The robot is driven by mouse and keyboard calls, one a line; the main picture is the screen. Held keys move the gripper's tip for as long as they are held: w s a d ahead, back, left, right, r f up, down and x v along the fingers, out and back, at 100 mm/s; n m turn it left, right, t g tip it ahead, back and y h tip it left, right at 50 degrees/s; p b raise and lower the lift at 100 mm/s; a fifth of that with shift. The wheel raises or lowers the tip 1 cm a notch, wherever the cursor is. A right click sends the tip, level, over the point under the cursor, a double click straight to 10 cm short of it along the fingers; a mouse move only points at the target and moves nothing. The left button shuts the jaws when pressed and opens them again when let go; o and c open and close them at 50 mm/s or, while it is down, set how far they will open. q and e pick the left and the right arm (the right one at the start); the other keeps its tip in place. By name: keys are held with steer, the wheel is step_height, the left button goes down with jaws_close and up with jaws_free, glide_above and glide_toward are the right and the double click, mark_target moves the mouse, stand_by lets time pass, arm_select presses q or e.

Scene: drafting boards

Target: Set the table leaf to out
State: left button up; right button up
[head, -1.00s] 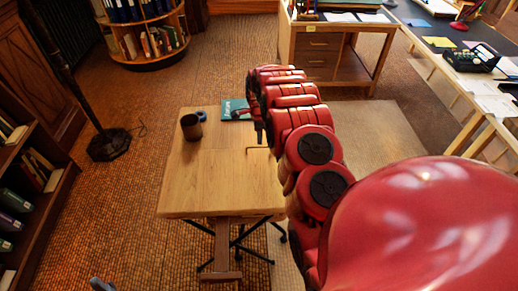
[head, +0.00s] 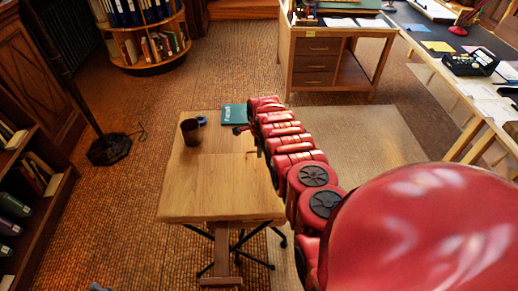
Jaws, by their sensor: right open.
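The light wooden table (head: 180,185) stands in the middle of the head view. A faint seam crosses its top, and the part nearer me lies level with the rest. I cannot tell which part is the leaf. My right gripper (head: 248,141) is over the table's right side, beyond the seam, partly hidden by my red arm. It is open, with nothing seen between its fingers. I cannot tell whether it touches the table. My left gripper is not in view.
A dark mug (head: 191,134) and a teal book (head: 236,114) lie on the table's far part. A lamp base (head: 109,150) and bookshelf (head: 60,190) are at left. A desk (head: 315,65) stands behind. Carpet is clear left of the table.

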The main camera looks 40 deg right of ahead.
jaws_close()
stand_by(1.4)
